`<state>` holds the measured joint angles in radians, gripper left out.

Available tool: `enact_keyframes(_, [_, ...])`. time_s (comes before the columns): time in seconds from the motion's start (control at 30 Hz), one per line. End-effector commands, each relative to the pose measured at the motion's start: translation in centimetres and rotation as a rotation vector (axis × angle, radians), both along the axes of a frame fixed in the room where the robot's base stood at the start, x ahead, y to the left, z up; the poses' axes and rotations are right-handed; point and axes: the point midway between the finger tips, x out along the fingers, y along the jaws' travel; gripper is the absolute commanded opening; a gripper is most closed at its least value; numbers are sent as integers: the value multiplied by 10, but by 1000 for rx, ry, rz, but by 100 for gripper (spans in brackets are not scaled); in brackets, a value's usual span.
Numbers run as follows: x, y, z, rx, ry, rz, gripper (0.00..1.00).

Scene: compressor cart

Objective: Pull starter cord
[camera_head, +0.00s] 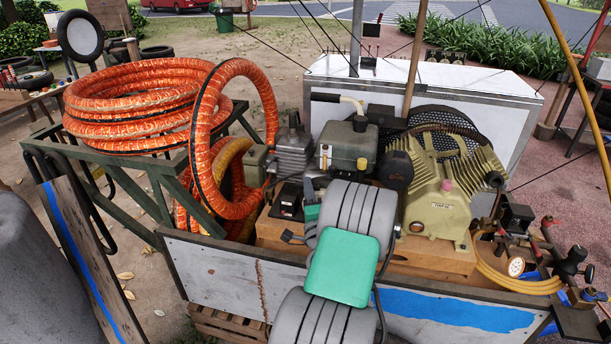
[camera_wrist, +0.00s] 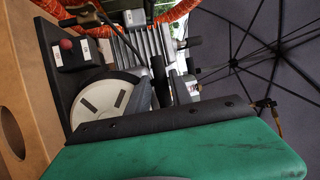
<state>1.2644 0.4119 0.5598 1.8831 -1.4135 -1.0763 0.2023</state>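A pale round disc with dark slots (camera_wrist: 104,101), which looks like a starter cover, sits in the wrist view beside a finned grey engine block (camera_wrist: 148,48). A dark upright bar (camera_wrist: 160,79) stands at the disc's right edge; I cannot tell whether it is the cord's handle. No cord is clearly visible. My gripper's green part with a black edge (camera_wrist: 170,122) fills the bottom of the wrist view and hides the disc's lower edge. In the head view my gripper (camera_head: 312,206) is over the cart at the engine (camera_head: 346,145), largely hidden by my arm. Its opening is not visible.
A black box with a red button (camera_wrist: 72,52) stands left of the disc. The yellowish compressor (camera_head: 440,195) is right of the engine; coiled orange hose (camera_head: 140,105) is left. The cart's front panel (camera_head: 215,275) lies below my arm. A dark canopy (camera_wrist: 260,60) spans behind.

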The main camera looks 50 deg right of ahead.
Motion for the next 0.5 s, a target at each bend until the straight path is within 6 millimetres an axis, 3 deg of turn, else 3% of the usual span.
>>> enact_keyframes(0.03, [9,-7,10,-3,1,4,26])
enact_keyframes(0.2, [28,-24,12,-4,0,4,26])
enact_keyframes(0.5, [33,-30,10,-4,0,3,26])
